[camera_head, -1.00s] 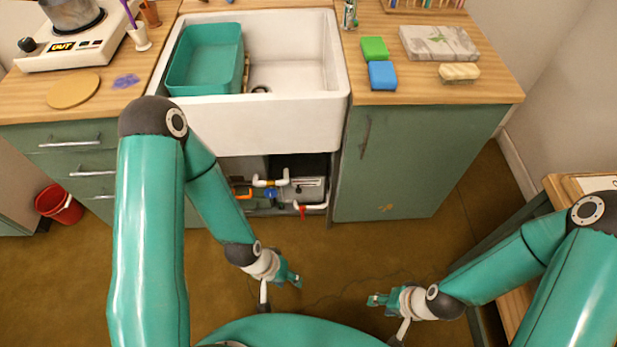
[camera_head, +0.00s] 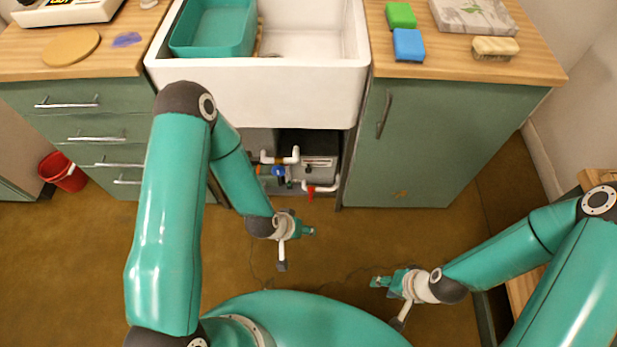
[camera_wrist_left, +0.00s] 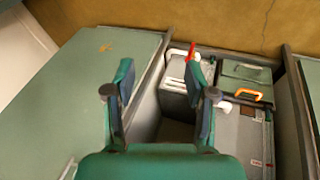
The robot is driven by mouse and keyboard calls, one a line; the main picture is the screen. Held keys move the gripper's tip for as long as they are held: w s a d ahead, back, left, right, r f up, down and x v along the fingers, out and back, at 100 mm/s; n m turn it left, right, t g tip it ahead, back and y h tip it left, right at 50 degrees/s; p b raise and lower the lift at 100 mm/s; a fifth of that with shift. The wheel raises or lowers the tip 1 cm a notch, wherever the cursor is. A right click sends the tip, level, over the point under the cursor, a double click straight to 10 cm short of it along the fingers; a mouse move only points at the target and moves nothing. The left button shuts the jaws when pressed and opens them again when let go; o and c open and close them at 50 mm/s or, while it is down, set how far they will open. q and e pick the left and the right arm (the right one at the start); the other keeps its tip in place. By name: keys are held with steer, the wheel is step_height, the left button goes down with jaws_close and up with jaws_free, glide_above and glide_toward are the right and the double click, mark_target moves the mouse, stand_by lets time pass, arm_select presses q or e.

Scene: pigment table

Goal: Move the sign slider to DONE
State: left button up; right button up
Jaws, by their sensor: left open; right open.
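No sign slider can be made out in either view. My left gripper (camera_head: 308,231) is over the brown floor in front of the open bay under the sink, clear of everything. In the left wrist view its two fingers (camera_wrist_left: 160,82) stand apart with nothing between them. My right gripper (camera_head: 377,283) is open and empty over the floor, to the right of the left one and nearer to me.
The white sink (camera_head: 255,92) holds a teal basin (camera_head: 213,48). Pipes (camera_head: 285,158) show below it. Green cabinets (camera_head: 440,140) flank the bay. A blue sponge (camera_head: 408,45) lies on the right counter. A red bucket (camera_head: 66,178) stands left. A wooden table edge (camera_head: 525,298) is near my right arm.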

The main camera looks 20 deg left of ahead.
arm_select(q)
steer(key=w+a+f+t+y+b, duration=0.1)
steer(key=w+f+t+b, duration=0.2)
steer(key=w+f+b, duration=0.5)
steer(key=w+a+f+t+y+b, duration=0.1)
steer(key=w+f+t+y+b, duration=0.15)
steer(key=w+f+b, duration=0.6)
steer(key=n+t+y+b, duration=0.1)
steer(key=t+y+b, duration=0.4)
steer(key=t+b, duration=0.5)
glide_toward(308, 172)
steer(key=w+b, duration=0.3)
steer(key=w+a+r+g+b, duration=0.1)
steer(key=w+b, duration=0.2)
steer(key=w+a+g+b, duration=0.1)
steer(key=w+b, duration=0.1)
steer(key=w, duration=0.1)
steer(key=shift+a+r+h+b, duration=0.25)
steer(key=shift+r+b, duration=0.1)
steer(key=shift+b, duration=0.05)
steer(key=shift+w+a+r, duration=0.15)
steer(key=shift+w, duration=0.4)
jaws_close()
